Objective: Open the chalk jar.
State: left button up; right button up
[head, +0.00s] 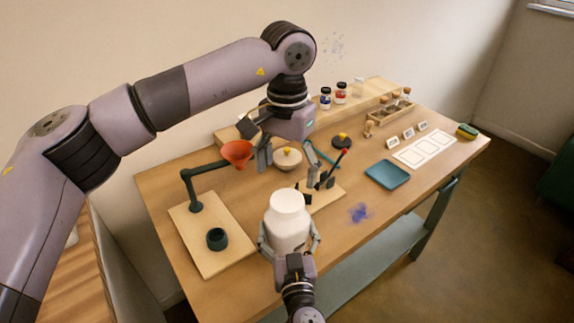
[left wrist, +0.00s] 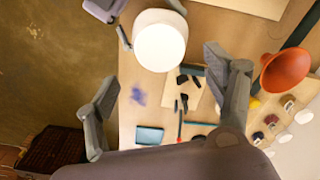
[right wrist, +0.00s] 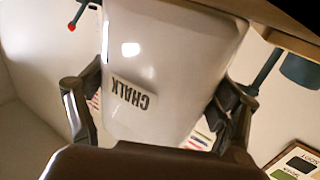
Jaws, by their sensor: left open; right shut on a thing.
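The chalk jar (head: 288,232) is a large white jar near the table's front edge, roughly upright. The right wrist view shows its CHALK label (right wrist: 130,95). My right gripper (head: 289,248) is shut around its body, one finger on each side. The jar's smooth, round white top (left wrist: 160,46) looks closed, with no opening visible. My left gripper (head: 287,153) is open and empty, behind and above the jar. In the left wrist view its fingers (left wrist: 160,70) are spread wide, with the jar top beyond them.
An orange funnel (head: 237,153) on a stand is left of my left gripper. A small tool holder (head: 322,194) stands just behind the jar. A blue tray (head: 388,174) and blue powder (head: 359,212) are to the right.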

aim_at(287, 200)
pick_arm(q)
notch_tip(287, 200, down, 8)
jog(key=shift+r, duration=0.2)
jog(key=shift+c, duration=0.2)
